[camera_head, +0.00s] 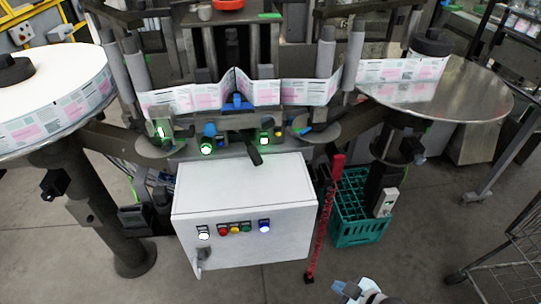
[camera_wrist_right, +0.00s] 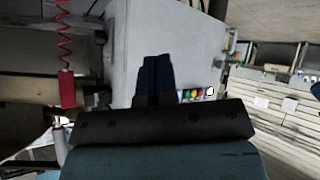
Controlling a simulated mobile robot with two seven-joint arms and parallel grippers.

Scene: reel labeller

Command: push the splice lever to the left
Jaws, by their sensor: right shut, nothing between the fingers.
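What looks like the splice lever is a short black handle (camera_head: 255,157) in the head view. It sticks down and slightly right from the splice unit (camera_head: 235,124), just above the white control box (camera_head: 245,195). My right gripper (camera_head: 340,286) is at the bottom edge of the head view, right of the box and well away from the lever. In the right wrist view its fingers (camera_wrist_right: 156,60) are together and empty, with the box (camera_wrist_right: 195,45) beyond them. I cannot make out the lever in that view. My left gripper is not in view.
A teal crate (camera_head: 360,238) and a hanging red coiled cable (camera_head: 319,235) stand right of the box. Reel tables (camera_head: 475,92) flank the splice unit, with the label web (camera_head: 185,97) running across above it.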

